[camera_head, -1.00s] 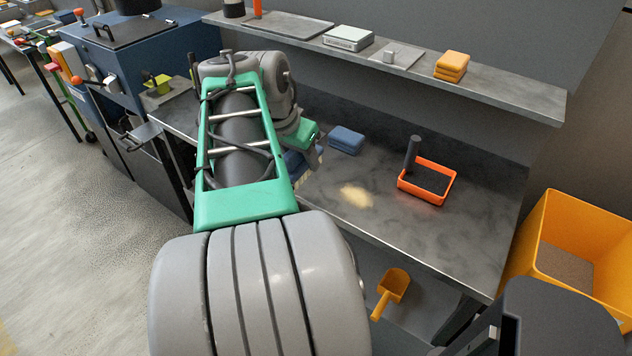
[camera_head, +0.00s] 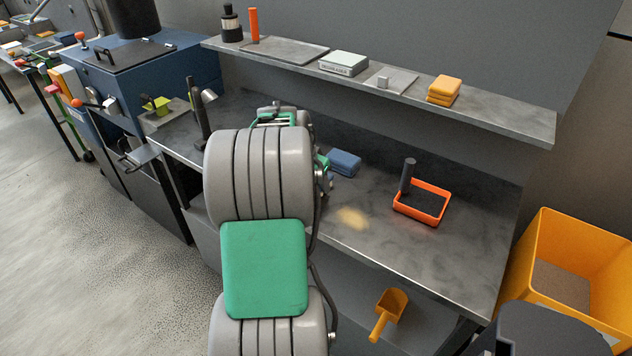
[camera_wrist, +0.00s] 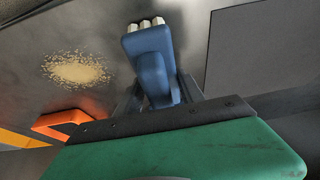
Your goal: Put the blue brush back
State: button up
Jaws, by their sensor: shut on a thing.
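The blue brush (camera_wrist: 152,62) is in my gripper (camera_wrist: 160,88), which is shut on it in the wrist view. Its pale bristle tufts show at the top of that view, pointing away from the palm. In the head view my arm hides most of the gripper and brush, near the bench's middle. An orange-red open holder (camera_head: 420,207) with a dark upright post sits on the bench, to the right of the gripper. Part of it shows at the lower left of the wrist view (camera_wrist: 62,121). A pale pile of grains (camera_head: 352,217) lies on the bench between them.
A shelf (camera_head: 500,113) above carries yellow blocks (camera_head: 443,90) and a pale box (camera_head: 344,63). An orange scoop (camera_head: 389,311) is below the bench edge; a yellow bin (camera_head: 530,255) stands at right.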

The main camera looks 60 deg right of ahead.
jog(key=shift+f, duration=0.3)
jog(key=o, duration=1.3)
